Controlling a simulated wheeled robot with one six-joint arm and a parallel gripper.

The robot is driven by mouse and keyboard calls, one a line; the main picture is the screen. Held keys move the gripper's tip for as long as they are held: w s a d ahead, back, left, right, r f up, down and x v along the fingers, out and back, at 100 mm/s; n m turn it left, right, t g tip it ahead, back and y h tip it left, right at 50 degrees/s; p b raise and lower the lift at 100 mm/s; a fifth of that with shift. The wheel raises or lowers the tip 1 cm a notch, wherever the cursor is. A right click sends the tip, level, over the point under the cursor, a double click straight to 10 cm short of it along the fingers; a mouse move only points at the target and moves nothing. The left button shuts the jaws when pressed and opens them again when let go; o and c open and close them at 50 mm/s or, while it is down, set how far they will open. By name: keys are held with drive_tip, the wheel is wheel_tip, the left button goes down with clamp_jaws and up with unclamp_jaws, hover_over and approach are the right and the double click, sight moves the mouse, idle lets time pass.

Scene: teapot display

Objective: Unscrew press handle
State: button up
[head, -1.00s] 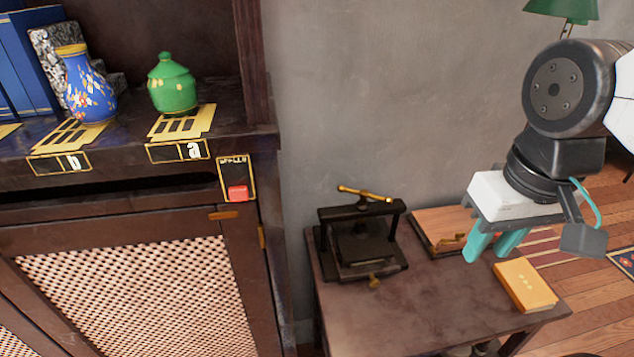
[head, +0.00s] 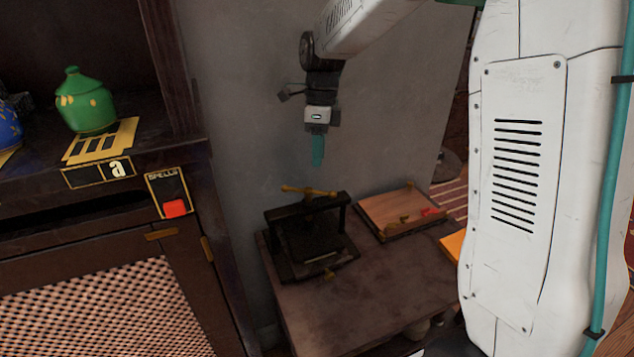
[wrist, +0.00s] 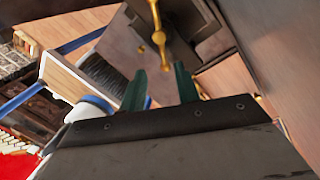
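The press (head: 347,252) is a black frame on the small table in the head view. Its brass press handle (head: 310,191) is a bar lying across the top. The handle also shows in the wrist view (wrist: 158,38), upright in the picture, beyond the fingers. My gripper (head: 318,163) points down above the press handle, apart from it. In the head view its teal fingers overlap and look like one. In the wrist view my gripper (wrist: 160,68) has its two fingers apart, with nothing held between them.
A wooden board (head: 390,210) with brass and red parts lies right of the press. A yellow book (head: 452,246) is partly hidden by my arm. The dark cabinet (head: 190,130) with a green lidded jar (head: 85,103) stands left. The table's front (head: 370,300) is bare.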

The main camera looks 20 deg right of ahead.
sight(308, 194)
drive_tip(key=f, duration=0.8)
drive_tip(key=shift+s+a, duration=0.4)
clamp_jaws()
